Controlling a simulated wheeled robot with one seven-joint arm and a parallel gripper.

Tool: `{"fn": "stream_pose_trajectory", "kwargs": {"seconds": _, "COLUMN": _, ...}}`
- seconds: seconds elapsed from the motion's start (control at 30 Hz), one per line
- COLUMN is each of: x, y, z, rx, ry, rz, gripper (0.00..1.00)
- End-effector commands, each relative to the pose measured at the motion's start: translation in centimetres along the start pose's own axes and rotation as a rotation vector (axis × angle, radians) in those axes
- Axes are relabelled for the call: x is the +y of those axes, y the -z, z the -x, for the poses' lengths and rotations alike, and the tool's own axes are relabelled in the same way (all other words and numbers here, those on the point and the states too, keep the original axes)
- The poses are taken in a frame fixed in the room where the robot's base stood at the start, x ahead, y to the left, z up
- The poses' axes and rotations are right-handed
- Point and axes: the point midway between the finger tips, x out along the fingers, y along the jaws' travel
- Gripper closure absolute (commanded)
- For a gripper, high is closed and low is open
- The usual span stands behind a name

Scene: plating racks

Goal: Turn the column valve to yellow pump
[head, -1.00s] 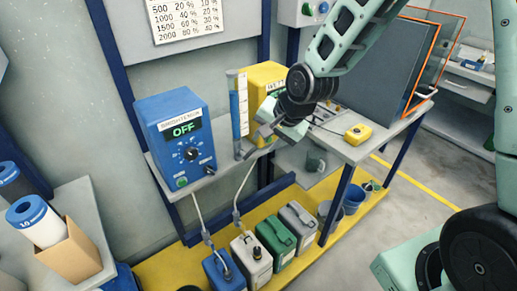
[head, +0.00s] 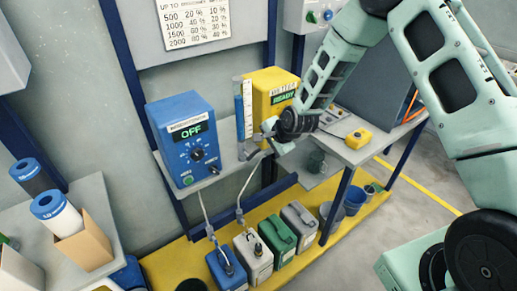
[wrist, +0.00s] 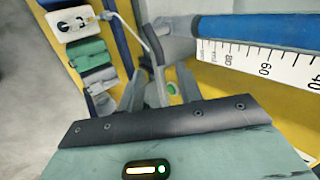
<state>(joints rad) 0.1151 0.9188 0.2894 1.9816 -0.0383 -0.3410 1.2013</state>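The graduated column (head: 240,118), a clear upright tube with blue liquid and a white scale, stands between the blue brightener pump (head: 188,150) and the yellow pump (head: 268,82). The yellow pump's display reads READY; the blue one's reads OFF. My gripper (head: 262,141) is at the column's foot, in front of the yellow pump. The wrist view shows the column (wrist: 255,28) at upper right and a grey valve body (wrist: 172,48) just beyond my gripper (wrist: 160,92). The fingers are apart, with a thin pale piece between them. The valve's pointing direction is unclear.
Hoses run down to several jugs on the yellow lower shelf, including a blue (head: 226,268) and a green one (head: 277,238). A cardboard box (head: 85,245) stands at left.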

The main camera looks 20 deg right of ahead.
Motion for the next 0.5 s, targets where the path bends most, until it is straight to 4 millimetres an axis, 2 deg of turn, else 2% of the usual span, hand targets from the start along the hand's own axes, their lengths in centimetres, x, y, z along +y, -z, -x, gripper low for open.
{"fn": "stream_pose_trajectory", "kwargs": {"seconds": 0.1, "x": 0.0, "y": -0.1, "z": -2.2, "rx": -0.002, "ry": -0.002, "rz": 0.001, "gripper": 0.65}}
{"fn": "stream_pose_trajectory", "kwargs": {"seconds": 0.23, "x": 0.0, "y": -0.1, "z": -4.1, "rx": -0.001, "ry": -0.001, "rz": 0.001, "gripper": 0.65}}
{"fn": "stream_pose_trajectory", "kwargs": {"seconds": 0.5, "x": 0.0, "y": -0.1, "z": -6.1, "rx": -0.001, "ry": 0.0, "rz": 0.001, "gripper": 0.65}}
